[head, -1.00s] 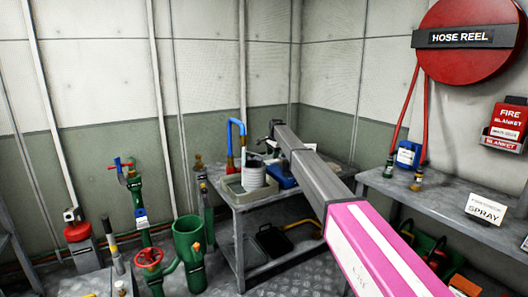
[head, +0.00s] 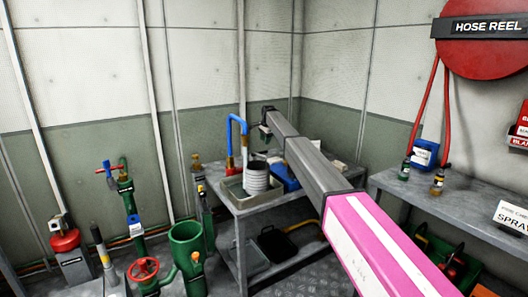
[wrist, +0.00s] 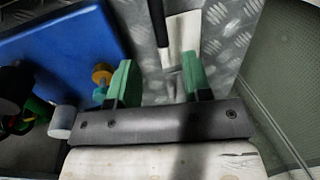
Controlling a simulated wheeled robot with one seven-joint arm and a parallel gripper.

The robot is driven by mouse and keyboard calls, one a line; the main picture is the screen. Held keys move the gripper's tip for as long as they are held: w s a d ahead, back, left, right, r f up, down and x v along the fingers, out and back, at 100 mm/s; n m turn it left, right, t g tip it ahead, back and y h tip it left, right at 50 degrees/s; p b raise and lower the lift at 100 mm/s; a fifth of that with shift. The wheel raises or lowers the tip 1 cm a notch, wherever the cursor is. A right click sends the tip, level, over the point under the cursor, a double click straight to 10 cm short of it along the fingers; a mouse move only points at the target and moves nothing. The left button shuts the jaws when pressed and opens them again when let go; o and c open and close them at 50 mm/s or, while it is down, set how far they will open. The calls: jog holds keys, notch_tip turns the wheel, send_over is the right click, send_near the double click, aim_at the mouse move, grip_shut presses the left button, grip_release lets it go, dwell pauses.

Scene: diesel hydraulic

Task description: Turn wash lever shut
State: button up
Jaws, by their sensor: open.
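A blue gooseneck spout (head: 238,122) rises from a grey wash basin (head: 232,190) on the corner bench. It has a red and brass fitting (head: 230,164) low on its left side. A white ribbed cylinder (head: 256,181) stands in the basin. I cannot clearly make out the wash lever. My gripper (head: 266,132) is above the bench, just right of the spout. In the wrist view my gripper (wrist: 158,82) points down with its green fingertips apart and nothing visibly held between them.
A blue case (head: 285,176) lies on the bench; the wrist view shows a blue flat surface (wrist: 60,45) left of the fingers. Green pipework with a red handwheel (head: 143,269) stands at left. A second bench (head: 410,190) at right holds small bottles.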

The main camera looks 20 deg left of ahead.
jog(key=f, duration=0.5)
jog(key=w+a+f, duration=0.1)
jog(key=f, duration=0.1)
jog(key=shift+a+f, duration=0.1)
jog(key=shift+f, duration=0.25)
grip_shut()
